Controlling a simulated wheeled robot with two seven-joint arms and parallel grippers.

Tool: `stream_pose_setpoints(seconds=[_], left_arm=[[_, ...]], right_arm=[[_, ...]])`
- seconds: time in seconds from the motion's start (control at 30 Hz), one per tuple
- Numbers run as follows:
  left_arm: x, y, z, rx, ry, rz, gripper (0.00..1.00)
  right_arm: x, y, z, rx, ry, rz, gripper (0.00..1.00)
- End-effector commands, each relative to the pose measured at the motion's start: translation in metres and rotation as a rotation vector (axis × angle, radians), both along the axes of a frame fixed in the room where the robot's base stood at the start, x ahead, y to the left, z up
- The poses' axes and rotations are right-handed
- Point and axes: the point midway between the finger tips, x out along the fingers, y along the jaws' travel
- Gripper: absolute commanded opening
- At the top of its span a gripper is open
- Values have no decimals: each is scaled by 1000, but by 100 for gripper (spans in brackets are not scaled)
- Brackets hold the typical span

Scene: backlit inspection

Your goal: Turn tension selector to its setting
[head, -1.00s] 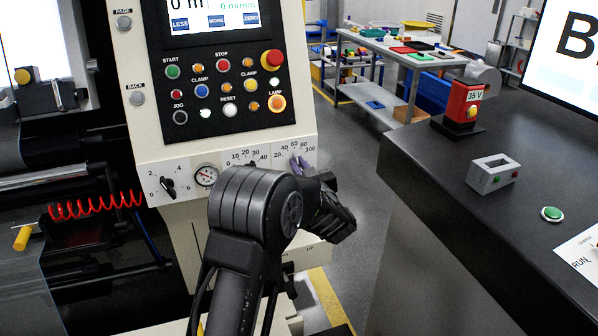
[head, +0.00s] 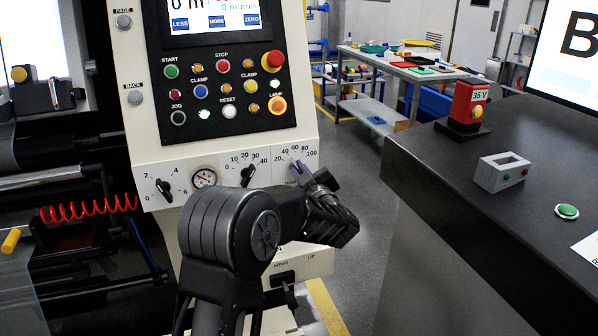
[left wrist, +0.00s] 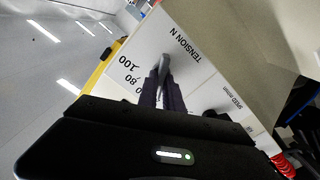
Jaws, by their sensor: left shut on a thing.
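The tension selector (left wrist: 165,63) is a grey knob on a white plate marked "TENSION N" in the left wrist view. Its scale reads up to 100. In the head view the selector's plate (head: 307,156) is the right one of the row under the console, and the knob itself is mostly hidden by my fingers. The exact scale mark the knob points at cannot be told. My right gripper is not in view.
Left of it are a speed knob (head: 247,176), a round gauge (head: 204,177) and another black knob (head: 164,188). Push buttons (head: 228,88) sit above. A dark bench (head: 440,165) with a red 35 V unit (head: 467,104) stands at right.

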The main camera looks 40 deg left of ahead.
Motion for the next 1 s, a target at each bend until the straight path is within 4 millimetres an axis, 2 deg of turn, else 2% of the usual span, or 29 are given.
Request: stream_pose_setpoints(seconds=[0.03, 0.07, 0.3, 0.67, 0.77, 1.0], left_arm=[[0, 0, 0, -1, 1, -1, 0], [0, 0, 0, -1, 1, -2, 12], [0, 0, 0, 0, 1, -1, 31], [-2, -4, -1, 0, 1, -1, 32], [-8, -12, -1, -1, 2, -1, 32], [-30, -45, -1, 1, 2, -3, 32]], right_arm=[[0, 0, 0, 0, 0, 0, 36], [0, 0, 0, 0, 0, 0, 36], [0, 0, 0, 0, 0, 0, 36], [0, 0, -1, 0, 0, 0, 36], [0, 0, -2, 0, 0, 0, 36], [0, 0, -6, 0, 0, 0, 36]])
